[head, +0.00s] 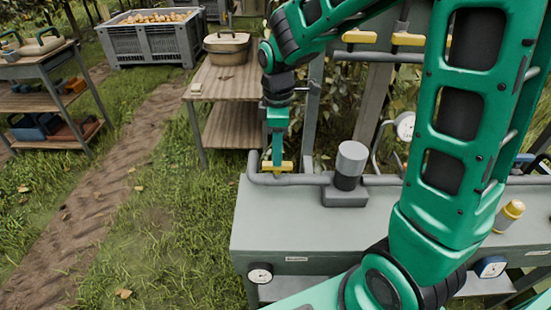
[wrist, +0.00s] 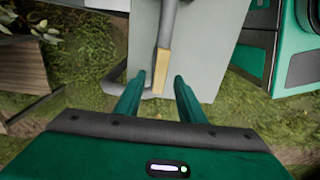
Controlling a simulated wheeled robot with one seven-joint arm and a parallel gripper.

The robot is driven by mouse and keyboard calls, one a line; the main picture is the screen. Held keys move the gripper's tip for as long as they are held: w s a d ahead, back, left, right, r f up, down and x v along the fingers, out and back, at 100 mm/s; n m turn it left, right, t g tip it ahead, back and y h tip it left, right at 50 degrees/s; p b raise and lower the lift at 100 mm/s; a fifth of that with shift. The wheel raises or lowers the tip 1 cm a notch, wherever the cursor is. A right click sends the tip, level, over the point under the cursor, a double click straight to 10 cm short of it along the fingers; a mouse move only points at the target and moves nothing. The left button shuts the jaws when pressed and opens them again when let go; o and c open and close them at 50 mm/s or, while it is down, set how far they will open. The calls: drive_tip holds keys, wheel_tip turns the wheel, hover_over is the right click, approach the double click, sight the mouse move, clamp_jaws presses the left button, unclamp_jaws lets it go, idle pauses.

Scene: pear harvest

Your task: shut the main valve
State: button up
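A yellow valve handle (head: 268,169) sits at the left end of the grey pipe (head: 300,180) on the grey bench. In the wrist view the yellow handle (wrist: 160,72) lies lengthwise, roughly in line with the pipe (wrist: 168,25). My gripper (head: 277,163) points down at the handle. In the wrist view my gripper (wrist: 158,78) is open, one finger on each side of the handle's line, with visible gaps. Whether the fingertips reach down to the handle's height I cannot tell. No label naming the valve is readable.
A grey cylinder (head: 350,163) stands on the bench (head: 285,230) to the right of the handle. Two more yellow handles (head: 358,37) (head: 408,39) sit on a higher pipe. A wooden table (head: 225,82) with a lidded pot (head: 227,47) stands behind left. Grass is open at left.

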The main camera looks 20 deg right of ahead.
drive_tip(key=shift+f, duration=1.75)
clamp_jaws()
